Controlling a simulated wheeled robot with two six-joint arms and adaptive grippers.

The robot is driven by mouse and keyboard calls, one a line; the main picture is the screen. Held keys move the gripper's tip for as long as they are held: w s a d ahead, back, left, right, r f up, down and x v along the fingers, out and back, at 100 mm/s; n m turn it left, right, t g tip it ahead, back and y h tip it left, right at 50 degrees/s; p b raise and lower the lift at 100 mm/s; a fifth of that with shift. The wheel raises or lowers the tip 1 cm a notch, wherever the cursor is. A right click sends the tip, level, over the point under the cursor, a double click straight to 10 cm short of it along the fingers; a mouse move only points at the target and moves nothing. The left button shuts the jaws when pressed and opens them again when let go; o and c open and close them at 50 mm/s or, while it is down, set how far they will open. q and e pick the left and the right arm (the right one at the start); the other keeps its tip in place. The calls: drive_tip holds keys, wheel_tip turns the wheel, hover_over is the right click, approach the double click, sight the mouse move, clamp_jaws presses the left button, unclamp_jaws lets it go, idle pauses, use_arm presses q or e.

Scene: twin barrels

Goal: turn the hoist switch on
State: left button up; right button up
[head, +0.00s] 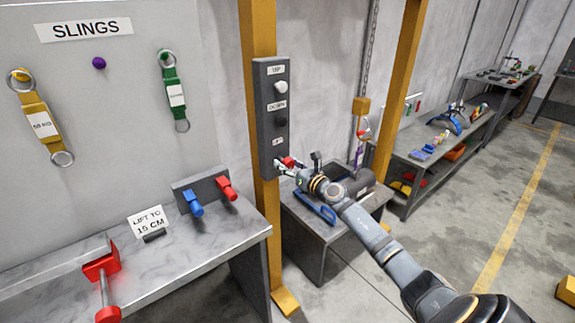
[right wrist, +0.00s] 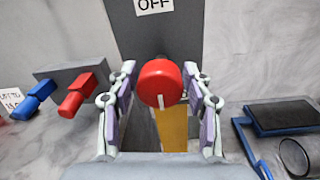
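The hoist control box (head: 266,120) is a dark grey panel on a yellow post, with a white UP button, a black DOWN button and a red rotary knob (head: 288,161) at its bottom. In the right wrist view the red knob (right wrist: 160,80) sits under an OFF label (right wrist: 153,5), with a pale line at its lower edge. My right gripper (head: 285,167) is at the knob. In the wrist view its fingers (right wrist: 160,88) are apart, one on each side of the knob; I cannot tell whether they touch it. My left gripper is not in view.
A bench (head: 215,243) with a blue and a red handle (head: 226,188) stands left of the post. A low table (head: 310,222) with a blue-handled tool (head: 316,209) and a dark cylinder is right of it. Shelves (head: 437,147) stand further right.

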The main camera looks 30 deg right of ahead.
drive_tip(key=c, duration=0.8)
drive_tip(key=shift+o, duration=0.2)
drive_tip(key=shift+m, duration=0.3)
drive_tip(key=m+p, duration=0.2)
drive_tip(key=m, duration=0.1)
drive_tip(key=shift+r+m, duration=0.1)
drive_tip(key=shift+m, duration=0.2)
drive_tip(key=m+p, duration=0.1)
drive_tip(key=m, duration=0.3)
drive_tip(key=shift+m+p, duration=0.3)
drive_tip(key=shift+p, duration=0.1)
drive_tip(key=m+p, duration=0.2)
drive_tip(key=m, duration=0.2)
drive_tip(key=shift+m, duration=0.3)
drive_tip(key=shift+m+h+p, duration=0.3)
drive_tip(key=shift+m+p, duration=0.9)
drive_tip(key=shift+m, duration=1.2)
